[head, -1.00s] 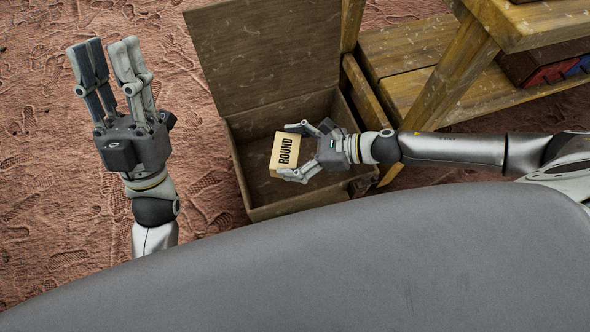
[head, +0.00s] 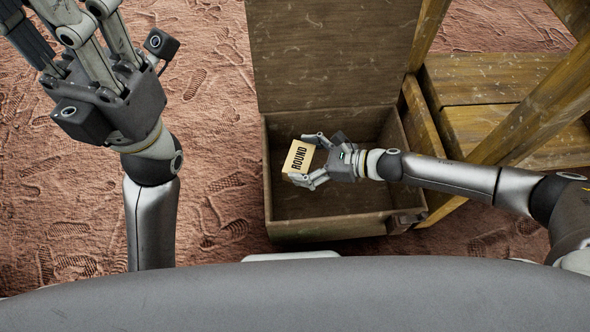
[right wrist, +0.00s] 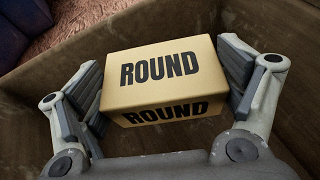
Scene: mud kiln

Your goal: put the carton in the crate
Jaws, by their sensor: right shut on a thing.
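The carton (head: 297,158) is a small tan box marked ROUND. My right gripper (head: 306,161) is shut on it, with a finger on either side. In the head view they are over the opening of the wooden crate (head: 325,229), whose lid stands open at the back. In the right wrist view the carton (right wrist: 165,75) sits between the fingers, with the crate's brown inner walls (right wrist: 285,35) around it. I cannot tell how far it is above the crate floor. My left gripper (head: 62,25) is at the upper left, open and empty, its fingertips partly cut off.
A wooden shelf (head: 490,80) stands just right of the crate, with a slanted leg close to my right forearm. The red-brown ground (head: 215,120) left of the crate is clear.

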